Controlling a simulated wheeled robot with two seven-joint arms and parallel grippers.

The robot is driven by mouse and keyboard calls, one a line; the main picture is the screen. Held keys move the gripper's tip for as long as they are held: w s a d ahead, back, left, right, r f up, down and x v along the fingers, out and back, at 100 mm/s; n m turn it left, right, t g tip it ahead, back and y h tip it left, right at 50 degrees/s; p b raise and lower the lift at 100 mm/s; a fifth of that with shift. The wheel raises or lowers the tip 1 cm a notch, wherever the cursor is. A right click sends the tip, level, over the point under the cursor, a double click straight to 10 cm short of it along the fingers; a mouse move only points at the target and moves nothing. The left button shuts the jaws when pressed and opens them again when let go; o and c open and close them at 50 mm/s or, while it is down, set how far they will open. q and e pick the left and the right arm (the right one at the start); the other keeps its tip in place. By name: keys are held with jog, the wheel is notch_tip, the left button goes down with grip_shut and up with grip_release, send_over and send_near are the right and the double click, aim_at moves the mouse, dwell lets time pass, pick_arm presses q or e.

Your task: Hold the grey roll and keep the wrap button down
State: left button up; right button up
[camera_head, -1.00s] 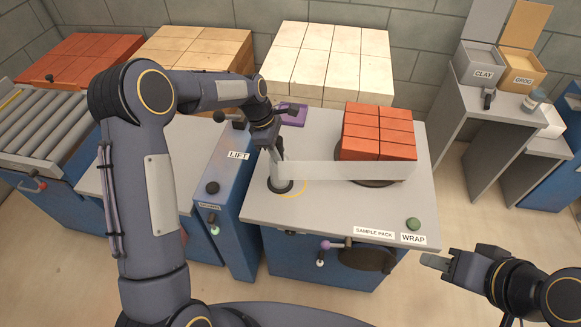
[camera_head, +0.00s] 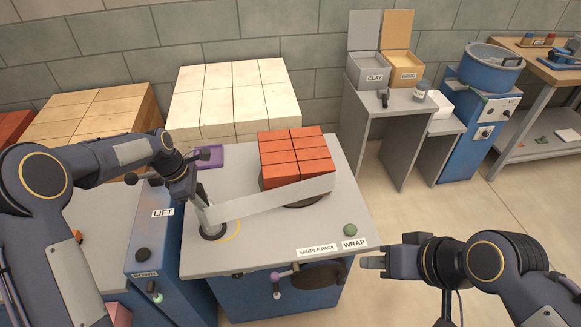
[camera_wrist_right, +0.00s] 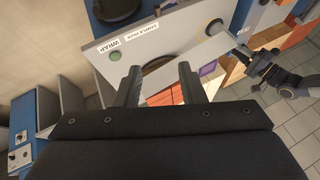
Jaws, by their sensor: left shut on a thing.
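The grey roll (camera_head: 203,213) stands on its round dark base on the grey wrapping table (camera_head: 255,250). My left gripper (camera_head: 196,196) is shut on its upper part. A pale film strip (camera_head: 270,200) stretches from the roll to the stack of red bricks (camera_head: 296,158). The green wrap button (camera_head: 350,230) sits near the table's front right corner beside the "WRAP" label; it also shows in the right wrist view (camera_wrist_right: 115,56). My right gripper (camera_head: 368,262) is just off that corner, apart from the button. Its fingers are spread and empty in the right wrist view (camera_wrist_right: 159,82).
A purple tray (camera_head: 209,157) lies at the table's back left. The blue lift unit (camera_head: 150,250) adjoins on the left. A dark disc and a purple-knobbed lever (camera_head: 277,276) stick out at the front. Open floor lies to the right, before a grey stand (camera_head: 385,125).

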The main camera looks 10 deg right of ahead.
jog(key=c, duration=0.7)
jog(key=shift+w+d+r, duration=0.1)
jog(key=shift+w+d, duration=0.05)
jog(key=shift+w, duration=0.15)
grip_shut()
jog(key=w+d+f+g+h, duration=0.1)
jog(key=w+f, duration=0.3)
jog(key=w, duration=0.4)
jog(key=w+d+f+n+g+h, duration=0.1)
jog(key=w+d+f+g, duration=0.1)
jog(key=w, duration=0.6)
jog(key=w+d+f+g+h, duration=0.1)
jog(key=w+d+f+g, duration=0.1)
jog(key=w+f, duration=0.4)
jog(key=shift+w+d+f+n+g+h, duration=0.35)
jog(key=shift+w+d, duration=0.4)
jog(key=shift+w, duration=0.3)
jog(key=shift+r, duration=0.1)
